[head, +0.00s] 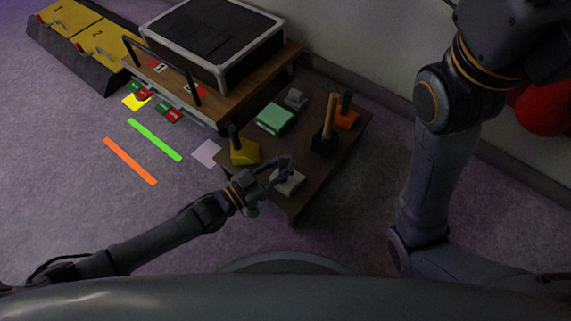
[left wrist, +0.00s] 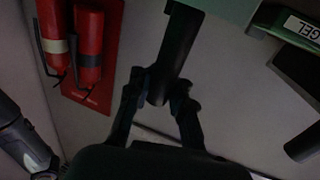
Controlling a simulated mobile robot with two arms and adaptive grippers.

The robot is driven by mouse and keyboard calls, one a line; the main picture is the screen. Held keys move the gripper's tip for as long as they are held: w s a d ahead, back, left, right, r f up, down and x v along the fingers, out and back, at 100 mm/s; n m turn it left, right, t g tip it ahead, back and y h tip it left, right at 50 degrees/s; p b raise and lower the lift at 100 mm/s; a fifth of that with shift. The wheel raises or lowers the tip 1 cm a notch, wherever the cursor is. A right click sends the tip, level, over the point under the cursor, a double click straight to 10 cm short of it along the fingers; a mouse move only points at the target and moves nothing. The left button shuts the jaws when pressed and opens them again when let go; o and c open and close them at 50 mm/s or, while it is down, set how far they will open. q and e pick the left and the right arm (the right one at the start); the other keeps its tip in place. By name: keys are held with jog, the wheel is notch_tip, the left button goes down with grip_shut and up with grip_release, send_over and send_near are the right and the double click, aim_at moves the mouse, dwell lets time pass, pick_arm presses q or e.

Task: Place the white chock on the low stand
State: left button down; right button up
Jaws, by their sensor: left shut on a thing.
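My left gripper (head: 284,167) is shut on a dark handle, over the near corner of the low brown stand (head: 294,206). The white chock (head: 289,183) shows just below the fingers, partly hidden by them. In the left wrist view the fingers (left wrist: 160,88) close on the dark upright handle (left wrist: 178,45), which joins a pale surface at the top edge. I cannot tell whether the chock touches the stand. My right arm stands at the right; its fingers are out of the picture.
On the stand are a yellow chock (head: 243,152), a green box (head: 274,118), a grey item (head: 296,98), an orange chock (head: 346,118) and a dark holder (head: 325,143). A wooden bench (head: 222,103) bears a black case (head: 214,40). Coloured floor marks lie left.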

pick_arm(q)
jog(key=shift+r, duration=0.15)
jog(key=c, duration=1.7)
grip_release()
jog(key=shift+f, duration=0.25)
jog(key=o, duration=0.5)
jog(key=shift+o, duration=0.2)
